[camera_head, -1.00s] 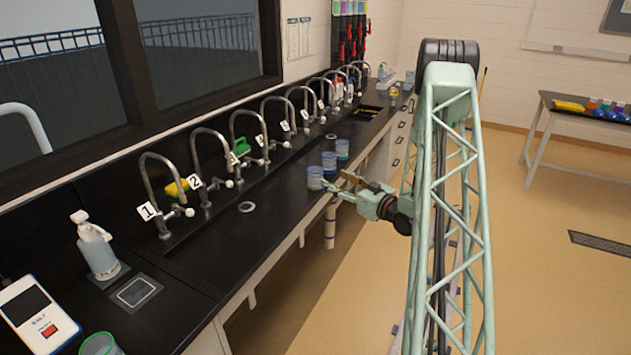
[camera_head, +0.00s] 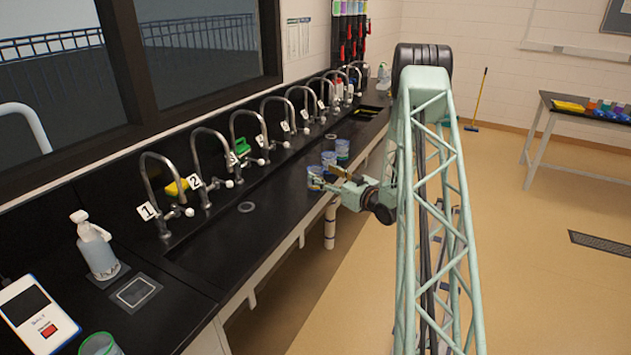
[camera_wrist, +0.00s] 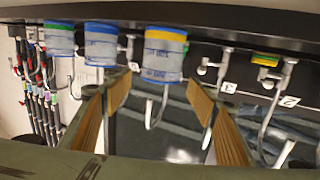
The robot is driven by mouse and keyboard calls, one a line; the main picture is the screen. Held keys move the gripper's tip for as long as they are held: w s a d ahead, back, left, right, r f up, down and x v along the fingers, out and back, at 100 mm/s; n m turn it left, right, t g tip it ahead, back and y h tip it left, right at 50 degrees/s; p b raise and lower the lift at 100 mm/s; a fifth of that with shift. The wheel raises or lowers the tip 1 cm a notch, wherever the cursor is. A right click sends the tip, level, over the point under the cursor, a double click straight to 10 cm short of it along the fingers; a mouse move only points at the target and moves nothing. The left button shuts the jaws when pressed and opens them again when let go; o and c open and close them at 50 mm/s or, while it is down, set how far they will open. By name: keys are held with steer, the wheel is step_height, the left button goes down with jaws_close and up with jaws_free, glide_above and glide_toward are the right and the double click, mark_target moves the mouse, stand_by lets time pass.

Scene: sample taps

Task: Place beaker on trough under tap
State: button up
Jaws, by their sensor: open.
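Three beakers stand in a row near the front edge of the black bench: one with a yellow band (camera_wrist: 165,38), one with a blue band (camera_wrist: 101,45) and one with a green band (camera_wrist: 60,40). In the head view the nearest beaker (camera_head: 315,178) is just left of my gripper (camera_head: 331,180). My gripper is open. In the wrist view, which looks upside down, the yellow-banded beaker lies ahead between the fingers (camera_wrist: 160,88), apparently empty-handed. The numbered taps (camera_head: 160,180) curve over the dark trough (camera_head: 222,196) along the back of the bench.
The bench between the trough and front edge is mostly clear.

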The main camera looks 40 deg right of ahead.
mark_target(311, 167)
steer(key=shift+w, duration=0.1)
steer(key=shift+w+f, duration=0.2)
steer(key=shift+w, duration=2.3)
steer(key=c, duration=0.9)
